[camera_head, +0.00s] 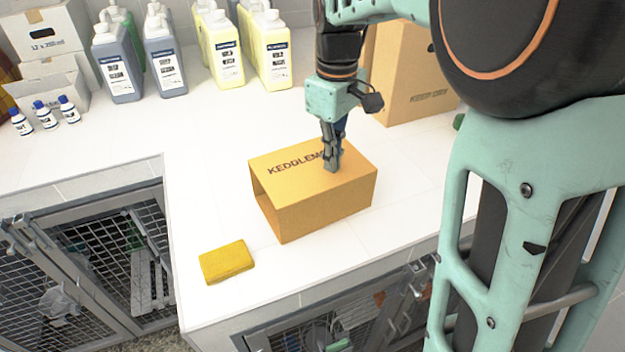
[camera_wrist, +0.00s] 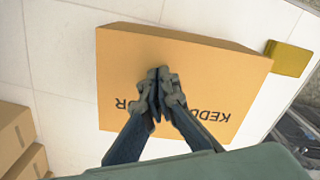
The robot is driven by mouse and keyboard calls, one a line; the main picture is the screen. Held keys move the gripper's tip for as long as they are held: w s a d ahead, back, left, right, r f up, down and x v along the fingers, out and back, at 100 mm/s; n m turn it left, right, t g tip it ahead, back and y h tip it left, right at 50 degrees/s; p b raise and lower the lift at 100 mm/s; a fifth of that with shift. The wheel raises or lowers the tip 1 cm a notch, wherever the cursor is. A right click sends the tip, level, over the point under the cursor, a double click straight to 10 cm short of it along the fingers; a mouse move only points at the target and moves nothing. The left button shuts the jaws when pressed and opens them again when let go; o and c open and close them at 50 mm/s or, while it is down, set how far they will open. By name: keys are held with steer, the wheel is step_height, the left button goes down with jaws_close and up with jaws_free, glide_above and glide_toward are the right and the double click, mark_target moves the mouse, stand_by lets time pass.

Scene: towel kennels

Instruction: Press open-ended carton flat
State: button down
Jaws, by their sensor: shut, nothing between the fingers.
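The open-ended carton (camera_head: 324,208) is a brown cardboard box with dark lettering on top, standing on the white counter. Its left end looks open, and it still has its full box height. It also shows in the wrist view (camera_wrist: 205,68), with its top face toward the camera. My gripper (camera_head: 333,168) is shut and empty, pointing down over the right part of the carton's top. In the wrist view my gripper's fingertips (camera_wrist: 158,75) are together over the middle of the top face. I cannot tell whether they touch the cardboard.
A yellow sponge (camera_head: 227,262) lies left of the carton, near the counter's edge. A larger brown box (camera_head: 412,75) stands behind to the right. Several jugs (camera_head: 222,55) line the back, with small bottles (camera_head: 45,115) at left. Mesh cages (camera_head: 110,250) are below.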

mark_target(322, 157)
steer(key=shift+w+a+f+p, duration=0.1)
steer(key=shift+w+a+p, duration=0.35)
steer(key=shift+w, duration=0.35)
steer(key=shift+w+f, duration=0.1)
steer(key=shift+a, duration=0.1)
steer(key=shift+w+a+f+p, duration=0.3)
steer(key=shift+w, duration=0.3)
steer(key=shift+w+a+f, duration=0.1)
steer(key=shift+w+f, duration=0.1)
